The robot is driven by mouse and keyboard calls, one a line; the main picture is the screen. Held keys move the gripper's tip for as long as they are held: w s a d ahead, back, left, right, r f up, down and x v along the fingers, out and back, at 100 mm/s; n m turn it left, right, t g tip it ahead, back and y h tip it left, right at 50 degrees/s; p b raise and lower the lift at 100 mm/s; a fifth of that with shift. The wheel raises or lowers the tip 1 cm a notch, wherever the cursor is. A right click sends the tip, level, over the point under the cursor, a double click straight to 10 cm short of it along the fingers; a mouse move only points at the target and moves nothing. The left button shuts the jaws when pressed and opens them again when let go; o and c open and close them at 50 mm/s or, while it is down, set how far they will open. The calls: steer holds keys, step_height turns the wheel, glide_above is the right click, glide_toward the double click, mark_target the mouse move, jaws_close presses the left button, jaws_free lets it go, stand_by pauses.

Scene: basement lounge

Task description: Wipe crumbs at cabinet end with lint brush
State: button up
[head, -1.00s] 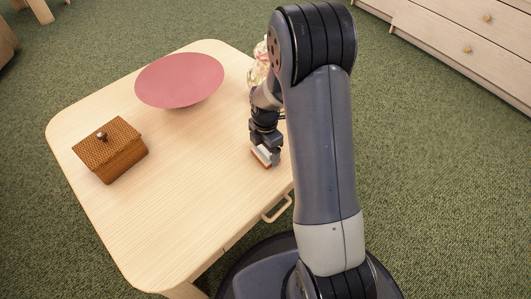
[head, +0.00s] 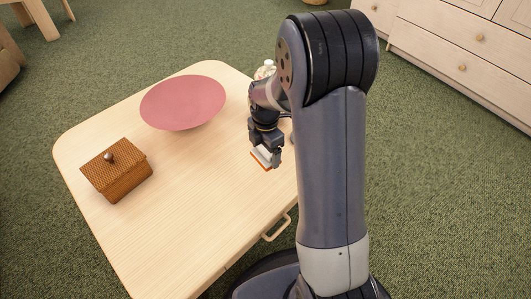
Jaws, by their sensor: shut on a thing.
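My gripper (head: 266,148) is over the right part of the light wooden table (head: 190,215), shut on the lint brush (head: 264,158). The brush shows as a small white block with an orange-brown lower edge. It is at or just above the tabletop; I cannot tell whether it touches. No crumbs can be made out on the bare wood in view. The cabinet (head: 460,55), pale wood with round knobs, stands at the upper right, apart from the table. My arm hides the table's right end.
A pink bowl (head: 183,103) stands at the back of the table. A brown woven box (head: 116,170) with a knob on its lid sits at the left. A pale object (head: 264,70), partly hidden, is behind my arm. The table's front middle is clear.

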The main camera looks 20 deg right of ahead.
steer(key=o, duration=0.5)
steer(key=shift+c, duration=0.2)
steer(key=c, duration=0.4)
